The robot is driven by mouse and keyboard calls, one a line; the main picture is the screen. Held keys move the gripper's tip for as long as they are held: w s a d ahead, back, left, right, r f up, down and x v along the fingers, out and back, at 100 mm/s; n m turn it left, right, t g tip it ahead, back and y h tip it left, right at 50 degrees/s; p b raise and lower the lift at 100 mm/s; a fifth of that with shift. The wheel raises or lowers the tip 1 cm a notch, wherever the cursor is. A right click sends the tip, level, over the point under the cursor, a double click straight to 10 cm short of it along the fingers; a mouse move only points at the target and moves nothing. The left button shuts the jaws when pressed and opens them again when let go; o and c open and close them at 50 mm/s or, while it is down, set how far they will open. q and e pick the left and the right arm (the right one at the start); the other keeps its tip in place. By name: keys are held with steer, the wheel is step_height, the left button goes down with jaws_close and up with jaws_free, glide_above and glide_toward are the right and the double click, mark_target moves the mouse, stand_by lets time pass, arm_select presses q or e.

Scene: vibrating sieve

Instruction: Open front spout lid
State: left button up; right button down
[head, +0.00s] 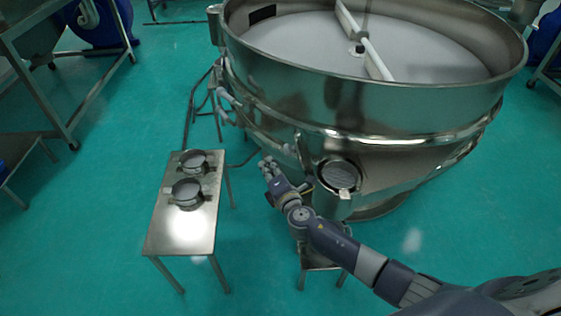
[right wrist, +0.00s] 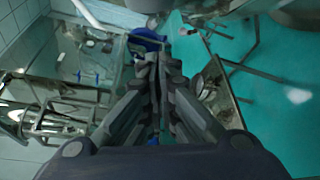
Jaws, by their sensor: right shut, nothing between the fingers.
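The big steel sieve (head: 300,95) fills the upper right of the head view. Its front spout (head: 340,178) is a short round port low on the near side, with a dark, ribbed-looking round face and a small pale tab (head: 344,194) at its lower edge. I cannot tell for sure whether that face is the lid. My right gripper (head: 267,166) is left of the spout, apart from it, beside the lower wall of the sieve. Its fingers are shut and empty; they also show in the right wrist view (right wrist: 158,62). My left gripper is not in view.
A small steel table (head: 178,232) stands left of my right gripper, with two round metal pieces (head: 187,194) on it. A small stand (head: 318,262) is below the spout, partly behind my right arm. Open green floor lies around these.

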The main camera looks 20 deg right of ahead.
steer(key=d, duration=0.1)
steer(key=d+r+p, duration=0.1)
steer(key=s+d+p, duration=0.1)
steer(key=shift+d+r, duration=0.3)
steer(key=shift+w, duration=0.1)
steer(key=d+r+m+b, duration=0.1)
steer(key=b, duration=0.1)
steer(key=d+r+b, duration=0.1)
steer(key=shift+s+m+t+b, duration=0.3)
steer(key=shift+m+t+b, duration=0.05)
steer(key=shift+m+t, duration=0.05)
steer(key=shift+f, duration=0.1)
